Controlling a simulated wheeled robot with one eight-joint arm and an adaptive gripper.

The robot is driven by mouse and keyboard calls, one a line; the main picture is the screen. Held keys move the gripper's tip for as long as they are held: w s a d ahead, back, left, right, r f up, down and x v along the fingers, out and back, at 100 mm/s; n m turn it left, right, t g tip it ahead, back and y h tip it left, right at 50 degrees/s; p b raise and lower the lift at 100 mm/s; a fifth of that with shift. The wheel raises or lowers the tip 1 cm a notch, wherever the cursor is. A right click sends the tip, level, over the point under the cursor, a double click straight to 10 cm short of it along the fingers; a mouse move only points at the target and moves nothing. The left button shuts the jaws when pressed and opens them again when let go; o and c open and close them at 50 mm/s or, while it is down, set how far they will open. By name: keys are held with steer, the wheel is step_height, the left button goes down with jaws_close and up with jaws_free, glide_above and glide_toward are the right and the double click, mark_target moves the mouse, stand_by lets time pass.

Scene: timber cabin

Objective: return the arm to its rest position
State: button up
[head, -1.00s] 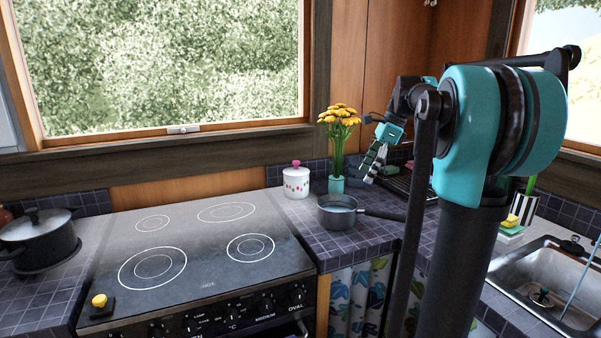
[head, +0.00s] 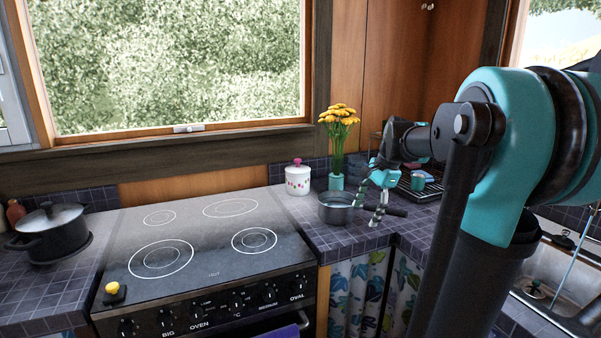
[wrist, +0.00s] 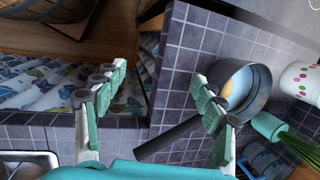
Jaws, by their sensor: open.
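My gripper (head: 366,211) is open and empty over the counter, just right of the saucepan, with its fingers pointing down. In the head view the fingers overlap the pan's handle side; I cannot tell whether they touch it. In the wrist view my gripper (wrist: 160,76) shows two fingers spread wide, with tiled counter and the counter edge between them. The grey saucepan (head: 335,214) stands on the counter with its dark handle pointing right. In the wrist view the saucepan (wrist: 262,102) lies beyond the right finger, which covers part of it. My arm fills the right of the head view.
A vase of yellow flowers (head: 336,183) and a white canister (head: 298,180) stand behind the pan. A dish rack (head: 420,192) is at the right. A lidded pot (head: 52,235) stands at left.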

steer(key=s+f+n+t+h, duration=0.2)
steer(key=s+f+n+h, duration=0.1)
steer(key=s+f+n, duration=1)
steer(key=s+f, duration=0.6)
steer(key=f, duration=0.2)
steer(key=shift+s+a+f+n+t, duration=0.15)
steer(key=shift+s+f+n+t, duration=0.15)
steer(key=shift+f+t, duration=0.1)
steer(key=shift+c, duration=0.4)
